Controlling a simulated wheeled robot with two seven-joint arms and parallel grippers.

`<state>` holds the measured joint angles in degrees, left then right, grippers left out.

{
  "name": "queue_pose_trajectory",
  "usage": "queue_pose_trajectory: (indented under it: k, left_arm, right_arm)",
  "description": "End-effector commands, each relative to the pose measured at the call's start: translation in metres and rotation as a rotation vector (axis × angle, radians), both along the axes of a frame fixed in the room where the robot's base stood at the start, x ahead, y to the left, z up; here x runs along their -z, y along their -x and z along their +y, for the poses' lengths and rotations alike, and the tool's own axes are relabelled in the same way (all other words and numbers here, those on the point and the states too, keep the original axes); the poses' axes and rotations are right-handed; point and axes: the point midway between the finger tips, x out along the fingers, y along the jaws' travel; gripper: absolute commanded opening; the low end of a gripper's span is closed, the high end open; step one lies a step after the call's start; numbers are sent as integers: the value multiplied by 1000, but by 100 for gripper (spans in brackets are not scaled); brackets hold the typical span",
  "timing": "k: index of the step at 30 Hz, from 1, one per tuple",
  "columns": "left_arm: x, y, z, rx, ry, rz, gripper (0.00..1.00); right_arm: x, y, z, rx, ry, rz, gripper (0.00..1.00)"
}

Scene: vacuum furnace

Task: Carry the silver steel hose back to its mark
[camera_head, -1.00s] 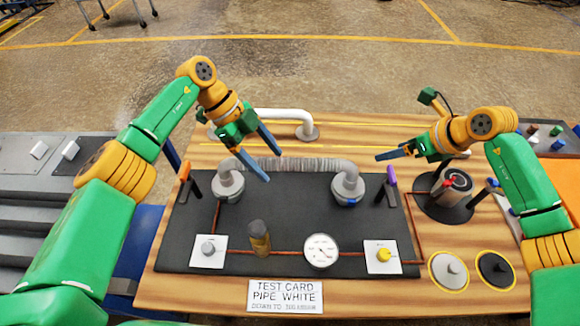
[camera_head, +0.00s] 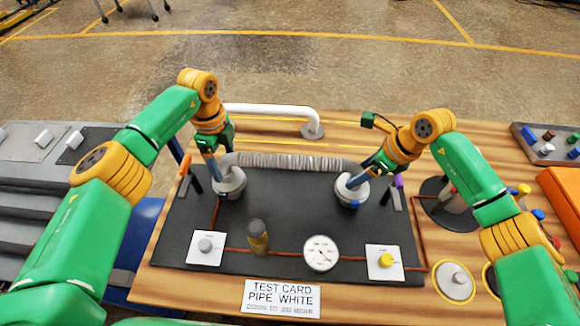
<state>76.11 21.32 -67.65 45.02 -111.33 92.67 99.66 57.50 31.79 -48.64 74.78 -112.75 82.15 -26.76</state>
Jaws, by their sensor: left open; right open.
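The silver steel hose (camera_head: 290,161) is a ribbed grey pipe with an elbow and round flange at each end. It spans the back of the black panel (camera_head: 285,215), its ends seated over the two ports there. My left gripper (camera_head: 217,172) is open at the hose's left elbow. My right gripper (camera_head: 361,178) is open at the right elbow, its fingers pointing down and left. Parts of both fingertips are hidden against the elbows, so I cannot tell whether they touch. Yellow lines (camera_head: 262,142) mark the wood behind the hose.
A white pipe (camera_head: 268,109) stands behind the hose on the wooden table. An orange-handled lever (camera_head: 186,166) and a purple-handled lever (camera_head: 398,181) flank the ports. A gauge (camera_head: 321,252), a brown cylinder (camera_head: 258,237) and two knobs occupy the panel's front. A test card (camera_head: 281,298) reads PIPE WHITE.

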Motion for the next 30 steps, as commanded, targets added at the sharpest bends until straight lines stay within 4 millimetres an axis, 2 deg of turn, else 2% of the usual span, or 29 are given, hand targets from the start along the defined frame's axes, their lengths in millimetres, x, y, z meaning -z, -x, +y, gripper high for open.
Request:
queue_pose_trajectory:
  k: [5, 13, 14, 22, 30]
  left_arm:
    - [14, 0, 0, 1, 1, 1, 79]
    - [16, 0, 0, 2, 1, -1, 79]
    - [16, 0, 0, 1, 1, -1, 74]
    - [15, 0, 0, 1, 1, -1, 1]
    - [15, 0, 0, 2, 1, -1, 0]
  right_arm:
    - [13, -3, 5, 0, 0, 1, 79]
    - [15, -3, 5, -1, 1, 0, 79]
    - [15, -3, 5, 0, 1, 1, 74]
    - [14, -3, 5, 0, 1, 0, 1]
    - [14, -3, 4, 0, 1, 0, 0]
